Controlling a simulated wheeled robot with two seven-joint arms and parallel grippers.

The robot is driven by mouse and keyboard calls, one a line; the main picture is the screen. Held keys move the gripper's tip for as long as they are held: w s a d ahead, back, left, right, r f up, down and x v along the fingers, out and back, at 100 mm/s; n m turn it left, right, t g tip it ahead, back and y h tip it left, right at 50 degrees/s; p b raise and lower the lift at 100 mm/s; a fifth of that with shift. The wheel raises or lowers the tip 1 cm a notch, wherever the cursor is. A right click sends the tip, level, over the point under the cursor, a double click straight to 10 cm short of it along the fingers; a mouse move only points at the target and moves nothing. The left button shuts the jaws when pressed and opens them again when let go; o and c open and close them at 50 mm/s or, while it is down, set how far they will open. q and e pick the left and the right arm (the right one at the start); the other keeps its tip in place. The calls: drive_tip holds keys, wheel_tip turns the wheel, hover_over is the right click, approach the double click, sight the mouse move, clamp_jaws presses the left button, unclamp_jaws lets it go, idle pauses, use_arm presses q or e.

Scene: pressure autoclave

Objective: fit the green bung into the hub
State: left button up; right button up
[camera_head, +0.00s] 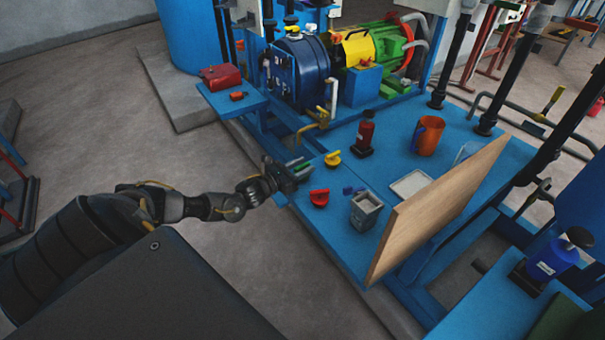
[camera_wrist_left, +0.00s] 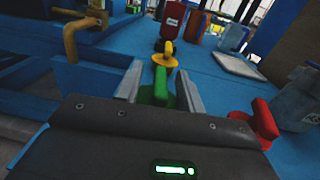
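The green bung (camera_head: 295,162) is between the fingers of my left gripper (camera_head: 292,171), near the left edge of the blue bench. In the left wrist view the green bung (camera_wrist_left: 160,88) sits between the two pale fingers (camera_wrist_left: 160,84), which flank it closely on both sides; its lower part is hidden by the gripper body. I cannot single out the hub in either view. My right gripper is not in view.
A yellow bung (camera_head: 332,158), a red bung (camera_head: 319,198), a blue piece (camera_head: 353,190) and a grey container (camera_head: 366,210) are on the bench (camera_head: 335,232). A bottle (camera_head: 366,130), orange mug (camera_head: 428,136), white tray (camera_head: 410,184) and upright wooden board (camera_head: 440,208) stand farther right.

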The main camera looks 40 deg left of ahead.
use_arm(q)
clamp_jaws()
idle(0.4)
